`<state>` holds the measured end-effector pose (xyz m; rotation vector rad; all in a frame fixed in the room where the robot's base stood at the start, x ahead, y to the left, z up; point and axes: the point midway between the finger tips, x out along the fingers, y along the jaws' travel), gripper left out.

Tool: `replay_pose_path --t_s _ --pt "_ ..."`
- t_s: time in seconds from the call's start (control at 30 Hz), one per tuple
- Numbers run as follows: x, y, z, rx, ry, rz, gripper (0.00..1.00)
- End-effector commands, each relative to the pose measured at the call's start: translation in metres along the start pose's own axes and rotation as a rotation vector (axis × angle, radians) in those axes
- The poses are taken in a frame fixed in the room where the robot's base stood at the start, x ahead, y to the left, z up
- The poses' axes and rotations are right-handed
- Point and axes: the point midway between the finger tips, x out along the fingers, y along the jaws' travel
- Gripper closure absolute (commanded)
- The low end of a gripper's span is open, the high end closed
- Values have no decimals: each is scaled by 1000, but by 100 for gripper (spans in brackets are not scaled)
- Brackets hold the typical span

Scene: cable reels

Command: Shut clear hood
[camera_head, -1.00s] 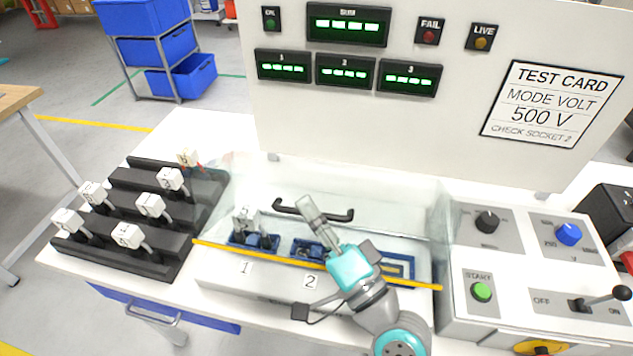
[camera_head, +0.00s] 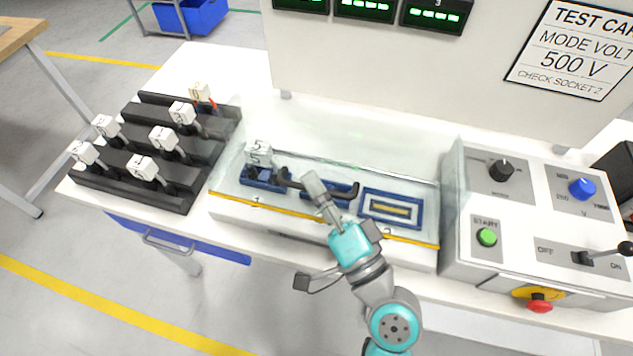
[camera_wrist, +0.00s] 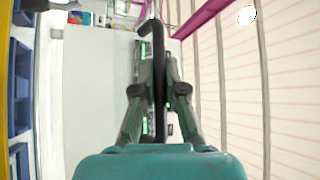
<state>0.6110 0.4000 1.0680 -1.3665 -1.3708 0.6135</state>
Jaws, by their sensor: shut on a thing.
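The clear hood (camera_head: 350,162) has a black bar handle (camera_head: 342,190) and a yellow front strip (camera_head: 300,212). It hangs low over the blue sockets in the head view; I cannot tell whether its edge touches the base. My gripper (camera_head: 313,186) is shut on the handle. In the wrist view, the gripper (camera_wrist: 159,88) has its fingers on both sides of the black handle bar (camera_wrist: 159,60). A white numbered plug (camera_head: 259,152) stands in the left socket. The right socket (camera_head: 392,208) looks empty, and the middle one is partly hidden by the handle and my gripper.
A black stepped rack (camera_head: 125,185) with several white plugs stands left of the hood. A control box (camera_head: 515,215) with a green START button (camera_head: 487,237), knobs and a lever stands close on the right. A tall display panel (camera_head: 440,75) rises behind.

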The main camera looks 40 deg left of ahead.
Motion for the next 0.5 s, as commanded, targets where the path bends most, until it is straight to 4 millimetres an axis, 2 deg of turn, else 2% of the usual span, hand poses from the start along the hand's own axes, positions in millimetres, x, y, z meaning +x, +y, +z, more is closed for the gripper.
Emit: replay_pose_path --t_s 0.03,0.07,0.1,0.5 --pt "0 -1 0 0 0 -2 100" --pt "0 -1 0 0 0 -2 82" --pt "0 -1 0 0 0 -2 77" --pt "-1 0 0 0 1 0 77"
